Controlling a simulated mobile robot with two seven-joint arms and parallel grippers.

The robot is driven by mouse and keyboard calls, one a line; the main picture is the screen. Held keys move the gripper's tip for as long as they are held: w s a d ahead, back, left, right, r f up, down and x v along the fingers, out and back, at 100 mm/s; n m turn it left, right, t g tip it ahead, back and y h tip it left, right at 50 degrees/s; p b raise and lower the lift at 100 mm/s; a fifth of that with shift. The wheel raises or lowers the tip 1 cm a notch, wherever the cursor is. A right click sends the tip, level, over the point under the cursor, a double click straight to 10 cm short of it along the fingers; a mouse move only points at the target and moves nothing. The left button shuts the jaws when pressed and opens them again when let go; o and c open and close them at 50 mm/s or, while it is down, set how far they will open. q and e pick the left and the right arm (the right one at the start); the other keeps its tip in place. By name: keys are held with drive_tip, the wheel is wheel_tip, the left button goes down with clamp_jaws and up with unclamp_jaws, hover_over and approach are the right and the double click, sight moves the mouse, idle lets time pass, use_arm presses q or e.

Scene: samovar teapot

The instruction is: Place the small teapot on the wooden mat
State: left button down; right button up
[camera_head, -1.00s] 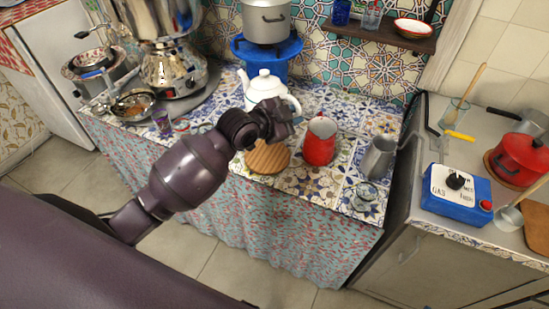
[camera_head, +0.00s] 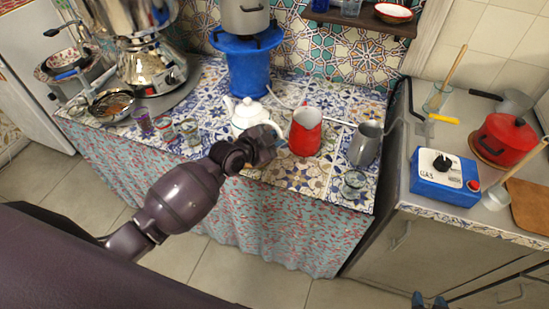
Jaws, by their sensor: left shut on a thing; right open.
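The small white teapot (camera_head: 246,116) stands upright over the front part of the tiled counter, left of the red jug (camera_head: 304,133). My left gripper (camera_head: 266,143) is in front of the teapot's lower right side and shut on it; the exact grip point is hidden. The wooden mat is hidden behind my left gripper and wrist and the teapot, so I cannot tell whether the teapot touches it. My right gripper (camera_head: 429,301) shows only its two fingertips at the bottom edge, apart and empty.
A grey metal jug (camera_head: 366,144) and a glass dish (camera_head: 354,182) stand right of the red jug. A blue stove (camera_head: 248,66) with a pot is behind the teapot. Small glasses (camera_head: 165,126) stand to the left. A blue gas box (camera_head: 444,178) is on the right counter.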

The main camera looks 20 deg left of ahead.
use_arm(q)
wheel_tip(320, 180, down, 7)
drive_tip(key=shift+b, duration=0.65)
drive_tip(key=shift+f, duration=0.4)
drive_tip(key=c, duration=1.3)
unclamp_jaws()
drive_tip(key=shift+s+f, duration=0.1)
drive_tip(key=shift+f, duration=0.05)
drive_tip(key=shift+c, duration=0.2)
drive_tip(key=o, duration=0.3)
drive_tip(key=shift+s+a, duration=0.1)
drive_tip(key=v, duration=1)
drive_tip(key=shift+a, duration=0.3)
